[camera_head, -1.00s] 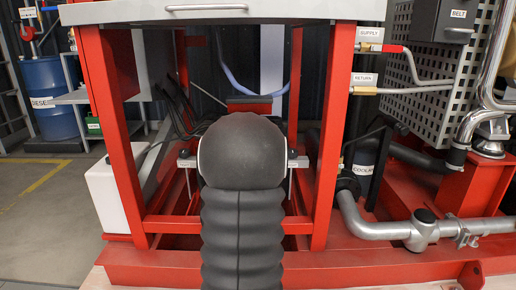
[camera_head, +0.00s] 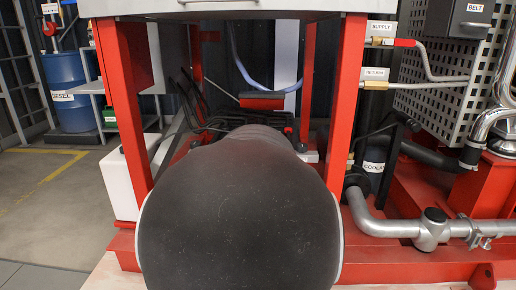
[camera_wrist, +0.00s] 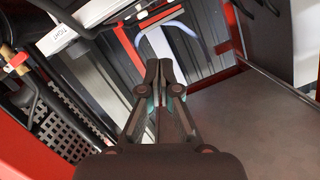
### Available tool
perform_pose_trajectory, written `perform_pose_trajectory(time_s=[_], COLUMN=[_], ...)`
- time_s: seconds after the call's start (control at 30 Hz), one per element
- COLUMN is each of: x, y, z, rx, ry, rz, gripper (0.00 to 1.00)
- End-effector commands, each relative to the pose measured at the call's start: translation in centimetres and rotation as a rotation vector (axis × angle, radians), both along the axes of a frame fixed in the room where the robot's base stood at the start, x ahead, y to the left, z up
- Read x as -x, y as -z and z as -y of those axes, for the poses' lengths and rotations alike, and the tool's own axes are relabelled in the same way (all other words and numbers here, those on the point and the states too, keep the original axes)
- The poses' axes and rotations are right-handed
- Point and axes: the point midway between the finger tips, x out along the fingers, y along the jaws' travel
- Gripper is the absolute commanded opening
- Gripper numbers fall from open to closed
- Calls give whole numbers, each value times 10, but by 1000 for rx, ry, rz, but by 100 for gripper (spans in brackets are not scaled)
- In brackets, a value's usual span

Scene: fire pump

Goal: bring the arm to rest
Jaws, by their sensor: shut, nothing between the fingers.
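My gripper (camera_wrist: 158,75) shows in the wrist view at the centre, with its two fingers together and nothing between them. Beyond its tips are a dark ribbed wall and a pale blue curved hose (camera_wrist: 172,30). In the head view my own dark arm fills the lower middle, reaching in between the red frame posts, and it hides my gripper there. The red frame (camera_head: 328,110) stands on both sides of my arm. I cannot tell from the head view how far the fingers are from the parts inside.
A grey panel with a handle (camera_head: 210,5) spans the top of the frame. A white container (camera_head: 120,185) stands at the left post. Silver pipes (camera_head: 385,225) and a perforated guard (camera_head: 430,100) are at the right. A blue diesel drum (camera_head: 70,90) stands back left, with open floor before it.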

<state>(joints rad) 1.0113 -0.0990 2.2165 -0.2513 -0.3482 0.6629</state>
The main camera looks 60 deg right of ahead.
Motion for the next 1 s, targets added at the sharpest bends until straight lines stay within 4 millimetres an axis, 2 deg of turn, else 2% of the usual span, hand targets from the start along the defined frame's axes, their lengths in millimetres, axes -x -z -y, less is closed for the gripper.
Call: perform_pose_trajectory(time_s=[0.13, 0.43, 0.57, 0.67, 0.8, 1.0], x=[2, 2, -11, -32, -61, -79], y=[-2, -3, -10, -20, -34, -49], z=[-8, -11, -29, -63, -132, -234], rx=[-1, 0, -3, -7, -10, 5], ry=[-1, -4, -41, -109, -245, -459], rz=[0, -2, -28, -85, -194, -358], gripper=[0, 0, 0, 0, 0, 0])
